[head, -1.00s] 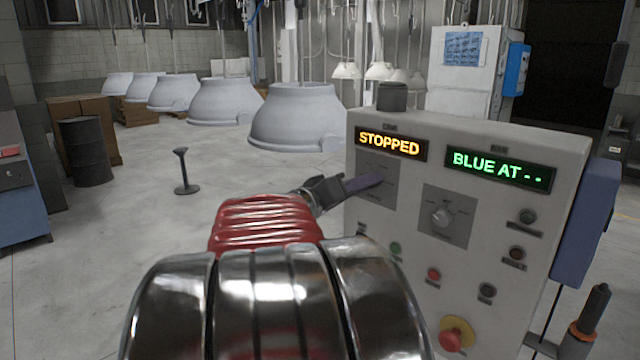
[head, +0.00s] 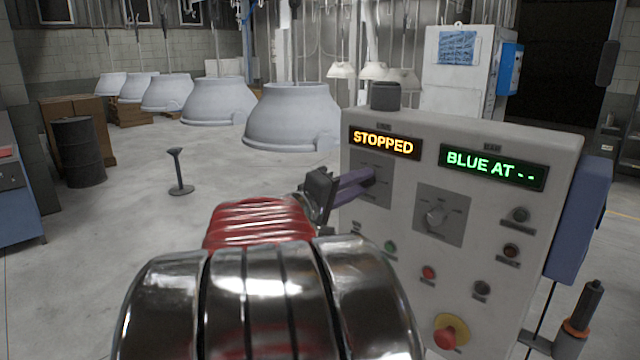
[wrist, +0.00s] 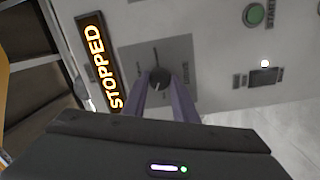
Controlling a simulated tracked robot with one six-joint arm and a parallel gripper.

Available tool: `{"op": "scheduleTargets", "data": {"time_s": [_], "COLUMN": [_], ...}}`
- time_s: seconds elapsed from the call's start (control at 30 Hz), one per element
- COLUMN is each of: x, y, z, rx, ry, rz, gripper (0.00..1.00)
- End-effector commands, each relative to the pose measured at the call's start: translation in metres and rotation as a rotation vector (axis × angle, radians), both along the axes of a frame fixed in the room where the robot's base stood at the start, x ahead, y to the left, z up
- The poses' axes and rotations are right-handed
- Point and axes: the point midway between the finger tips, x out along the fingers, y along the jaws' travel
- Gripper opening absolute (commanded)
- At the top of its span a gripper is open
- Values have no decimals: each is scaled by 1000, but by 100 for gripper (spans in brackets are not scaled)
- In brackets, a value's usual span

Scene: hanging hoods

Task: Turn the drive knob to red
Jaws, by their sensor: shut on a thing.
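My gripper (head: 368,178) reaches this left plate on the grey control box (head: 400,215). In the wrist view its two purple fingers (wrist: 160,82) are shut on the knob, one on each side. In the head view the fingers hide the knob.
A red mushroom button (head: 446,336) on a yellow ring and several small buttons are low on the box. A dark cylinder (head: 385,96) stands on its top. Large grey hoods (head: 292,118) hang behind. A black stand (head: 179,172) is on the open floor to the left.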

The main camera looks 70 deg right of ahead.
Motion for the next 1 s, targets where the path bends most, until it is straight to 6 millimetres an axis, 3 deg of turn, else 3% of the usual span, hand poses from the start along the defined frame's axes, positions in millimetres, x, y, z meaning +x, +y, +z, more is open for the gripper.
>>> {"op": "scheduleTargets", "data": {"time_s": [0.5,1.0], "x": [0,0], "y": [0,0], "z": [-4,-5], "rx": [176,223], "ry": [394,500], "rz": [4,5], "gripper": [3,3]}}
